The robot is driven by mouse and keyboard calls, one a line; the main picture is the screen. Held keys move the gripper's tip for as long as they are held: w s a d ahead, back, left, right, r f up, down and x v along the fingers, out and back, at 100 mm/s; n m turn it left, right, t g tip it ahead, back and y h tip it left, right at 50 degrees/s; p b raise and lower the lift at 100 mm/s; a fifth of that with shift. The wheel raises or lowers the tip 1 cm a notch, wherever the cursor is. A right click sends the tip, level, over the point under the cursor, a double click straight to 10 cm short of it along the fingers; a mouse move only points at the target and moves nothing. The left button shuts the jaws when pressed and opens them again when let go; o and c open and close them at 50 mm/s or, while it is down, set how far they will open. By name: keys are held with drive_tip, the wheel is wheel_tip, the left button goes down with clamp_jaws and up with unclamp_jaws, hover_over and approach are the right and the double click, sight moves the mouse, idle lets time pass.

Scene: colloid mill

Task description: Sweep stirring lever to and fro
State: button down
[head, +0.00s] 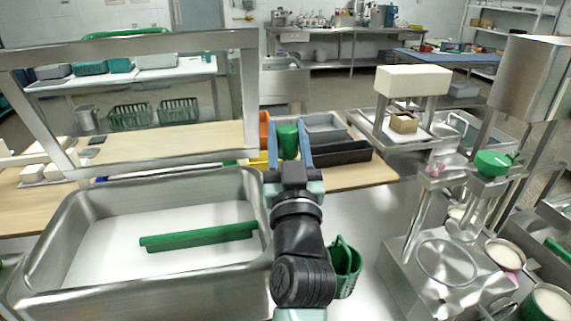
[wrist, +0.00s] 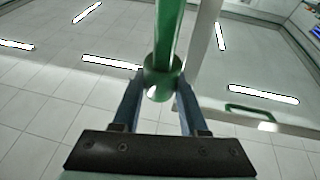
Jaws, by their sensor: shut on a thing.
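My gripper (head: 289,150) is near the middle of the head view, with its two blue fingers pointing away from me. A green rounded piece (head: 287,138) shows between the fingers. In the wrist view, my gripper (wrist: 157,95) is shut on a green lever (wrist: 168,35). The lever is a rod that runs up out of the picture, with a wider rounded end (wrist: 160,75) between the fingertips. I take it for the stirring lever. Its far end and its mounting are hidden.
A steel basin (head: 60,262) with a green bar (head: 200,237) stands left of my arm, under a metal frame (head: 130,42). A green basket (head: 345,268) is close on the right. A steel machine (head: 430,275) stands farther right. Grey bins (head: 325,128) are beyond my gripper.

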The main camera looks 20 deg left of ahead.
drive_tip(key=b, duration=0.1)
drive_tip(key=s+b, duration=0.1)
drive_tip(key=b, duration=0.1)
drive_tip(key=shift+s+d+f+t, duration=0.15)
drive_tip(key=shift+d+f+t, duration=0.2)
drive_tip(key=shift+d+t, duration=0.05)
drive_tip(key=shift+s+d+r+y+b, duration=0.2)
drive_tip(key=shift+s+d+y+b, duration=0.1)
drive_tip(key=shift+b, duration=0.55)
drive_tip(key=shift+t, duration=0.3)
drive_tip(key=shift+c, duration=2.2)
unclamp_jaws()
drive_tip(key=shift+r, duration=0.1)
drive_tip(key=shift+s, duration=0.1)
drive_tip(key=b+v, duration=0.5)
drive_tip(key=v, duration=0.8)
